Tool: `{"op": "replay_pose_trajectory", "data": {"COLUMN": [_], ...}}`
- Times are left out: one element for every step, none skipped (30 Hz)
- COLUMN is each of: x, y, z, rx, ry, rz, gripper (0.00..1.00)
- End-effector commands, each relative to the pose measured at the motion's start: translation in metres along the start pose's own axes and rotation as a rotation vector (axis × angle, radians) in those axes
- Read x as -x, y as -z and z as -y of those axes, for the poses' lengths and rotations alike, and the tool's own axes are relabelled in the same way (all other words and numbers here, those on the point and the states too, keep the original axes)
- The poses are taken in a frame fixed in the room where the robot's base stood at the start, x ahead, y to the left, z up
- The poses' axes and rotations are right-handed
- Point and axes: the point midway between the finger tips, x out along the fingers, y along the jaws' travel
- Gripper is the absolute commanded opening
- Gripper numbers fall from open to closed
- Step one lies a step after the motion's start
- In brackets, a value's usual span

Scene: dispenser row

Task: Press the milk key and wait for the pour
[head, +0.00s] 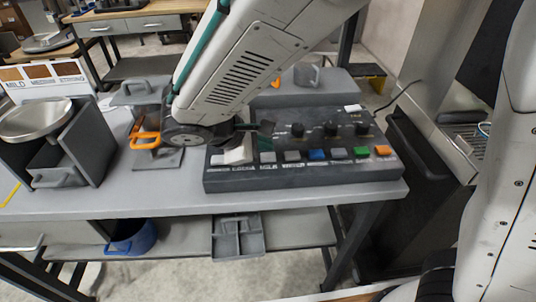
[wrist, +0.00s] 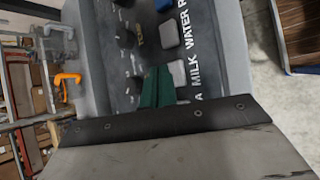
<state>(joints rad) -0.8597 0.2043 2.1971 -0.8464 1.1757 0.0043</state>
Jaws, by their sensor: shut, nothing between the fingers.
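The dark control panel (head: 305,177) lies on the grey table, with a row of coloured keys along its front. The grey milk key (head: 267,157) sits above the MILK label; in the wrist view the milk key (wrist: 178,74) is partly beside my fingers. My gripper (head: 267,128) is shut and empty, over the panel just behind the milk key. In the wrist view its green fingertips (wrist: 158,75) are close together next to the key. I cannot tell whether they touch the panel. No pouring milk is visible.
Beside the milk key are a grey water key (head: 292,156) and a white key (head: 238,155). Black knobs (head: 330,129) stand behind the row. An orange-handled item (head: 145,137) and a dark box with a round pan (head: 35,118) stand left. A blue container (head: 135,240) is below.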

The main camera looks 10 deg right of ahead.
Motion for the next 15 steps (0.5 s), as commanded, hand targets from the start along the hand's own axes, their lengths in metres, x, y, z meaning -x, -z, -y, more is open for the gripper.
{"op": "replay_pose_trajectory", "data": {"x": [0.0, 0.0, -0.0001, -0.0002, -0.0005, -0.0011, -0.0018, -0.0025, -0.0035, -0.0044, -0.0051, -0.0058, -0.0061, -0.0062, -0.0061], "y": [0.0, 0.0, 0.0, 0.0001, 0.0003, 0.0007, 0.0011, 0.0016, 0.0024, 0.003, 0.0035, 0.004, 0.0043, 0.0043, 0.0043], "z": [0.0, 0.0, 0.0001, 0.0002, 0.0004, 0.0008, 0.0013, 0.0018, 0.0026, 0.0032, 0.0037, 0.0042, 0.0044, 0.0045, 0.0045], "rx": [0.0, 0.0, 0.0, 0.0, 0.0, 0.0, 0.001, 0.001, 0.001, 0.001, 0.002, 0.002, 0.001, 0.001, 0.001], "ry": [0.0, 0.0, 0.0, 0.0, 0.0, 0.0, 0.0, 0.0, 0.0, 0.0, 0.0, 0.0, 0.0, 0.0, 0.0], "rz": [0.0, 0.0, 0.0, 0.0, 0.0, 0.0, 0.001, 0.001, 0.001, 0.001, 0.001, 0.0, 0.0, 0.0, 0.0], "gripper": [0.0, 0.0, 0.0, 0.0, 0.0, 0.0, 0.0, 0.0, 0.0, 0.0, 0.0, 0.0, 0.0, 0.0, 0.0]}}
